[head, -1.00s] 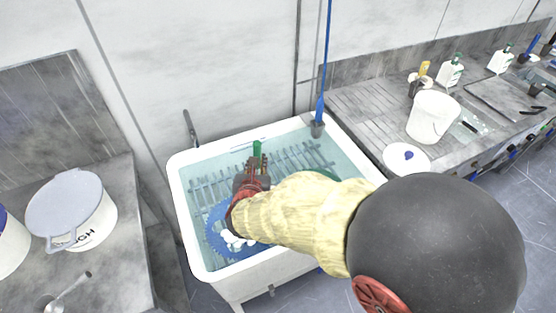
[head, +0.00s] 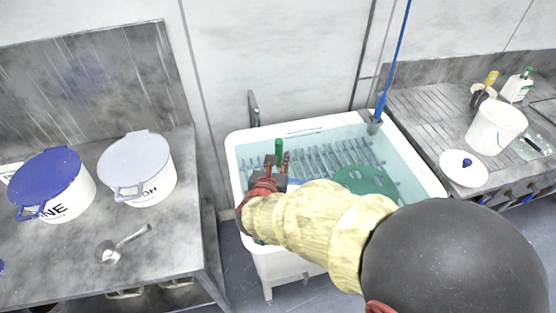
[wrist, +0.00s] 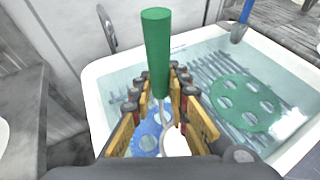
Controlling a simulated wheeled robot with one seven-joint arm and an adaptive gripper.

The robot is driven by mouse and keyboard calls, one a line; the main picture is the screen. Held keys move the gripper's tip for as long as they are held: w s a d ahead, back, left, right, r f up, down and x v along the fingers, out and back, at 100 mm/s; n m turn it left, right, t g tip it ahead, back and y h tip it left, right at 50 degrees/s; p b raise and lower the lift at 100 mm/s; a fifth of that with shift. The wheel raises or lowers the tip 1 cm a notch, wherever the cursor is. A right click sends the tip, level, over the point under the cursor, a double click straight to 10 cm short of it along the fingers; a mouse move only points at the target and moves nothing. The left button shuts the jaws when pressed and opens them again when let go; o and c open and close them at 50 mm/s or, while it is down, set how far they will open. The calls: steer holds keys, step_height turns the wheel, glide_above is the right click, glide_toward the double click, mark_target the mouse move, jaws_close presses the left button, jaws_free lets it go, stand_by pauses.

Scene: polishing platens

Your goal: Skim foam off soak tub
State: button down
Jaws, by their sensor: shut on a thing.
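The white soak tub (head: 412,150) holds clear water over a slatted rack. My gripper (head: 272,178) is over the tub's left side, near its left rim. It is shut on an upright green handle (head: 278,152), which also shows between the fingers in the wrist view (wrist: 157,50). A thin metal shank runs down from the handle; its lower end is mostly hidden. A white patch below the fingers (wrist: 176,143) may be foam or the tool's head; I cannot tell. White foam (wrist: 290,122) floats at the right of the wrist view, beside a green disc (wrist: 243,100). A blue disc (wrist: 146,134) lies below my gripper.
On the left counter stand a blue-lidded bucket (head: 50,185) and a grey-lidded bucket (head: 137,168), with a metal ladle (head: 124,243) in front. A blue pole (head: 391,75) stands at the tub's back right corner. A white bucket (head: 496,127) and a knobbed lid (head: 463,169) are on the right.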

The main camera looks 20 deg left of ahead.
steer(key=shift+f+b, duration=4.85)
steer(key=shift+f, duration=1.15)
